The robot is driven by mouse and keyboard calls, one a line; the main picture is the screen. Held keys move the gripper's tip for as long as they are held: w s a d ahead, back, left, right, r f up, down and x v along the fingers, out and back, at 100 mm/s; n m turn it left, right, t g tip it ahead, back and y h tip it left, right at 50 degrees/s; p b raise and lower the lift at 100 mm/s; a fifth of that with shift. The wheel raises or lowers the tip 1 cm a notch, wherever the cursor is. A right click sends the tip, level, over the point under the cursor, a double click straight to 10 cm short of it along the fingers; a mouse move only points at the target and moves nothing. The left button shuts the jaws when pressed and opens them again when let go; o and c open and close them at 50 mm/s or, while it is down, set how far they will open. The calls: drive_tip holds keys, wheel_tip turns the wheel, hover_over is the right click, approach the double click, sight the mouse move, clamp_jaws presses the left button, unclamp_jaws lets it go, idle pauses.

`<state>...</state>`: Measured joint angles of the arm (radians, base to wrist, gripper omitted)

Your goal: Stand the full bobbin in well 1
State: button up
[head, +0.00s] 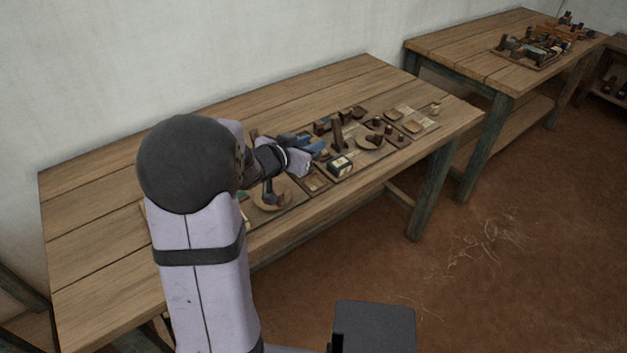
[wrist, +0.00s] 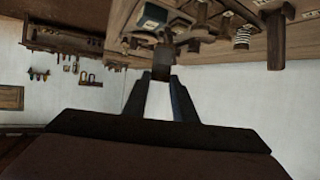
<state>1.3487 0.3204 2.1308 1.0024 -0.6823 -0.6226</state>
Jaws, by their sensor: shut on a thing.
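My gripper (head: 308,150) reaches over the workbench, above the cluster of small wooden parts. In the wrist view its two fingers (wrist: 162,78) are closed on a short dark brown piece (wrist: 163,58). This piece may be the full bobbin, but it is too dim to tell thread from wood. In the head view the held piece cannot be made out at the fingertips. A striped, wound piece (wrist: 242,37) stands among the bench parts in the wrist view. Well 1 cannot be picked out in either view.
A dark box with a pale label (head: 341,166) stands close to my gripper. An upright brown post (head: 338,134) and a round wooden piece (head: 368,141) are beyond it. The bench's left part (head: 95,205) is bare. A second bench (head: 460,47) stands at the back right.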

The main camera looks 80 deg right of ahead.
drive_tip(key=shift+f+b, duration=0.55)
drive_tip(key=shift+f, duration=4.2)
drive_tip(key=shift+f, duration=0.1)
drive_tip(key=shift+f, duration=0.1)
drive_tip(key=o, duration=1)
drive_tip(key=shift+r, duration=0.25)
drive_tip(key=v, duration=1.2)
drive_tip(key=shift+w, duration=0.1)
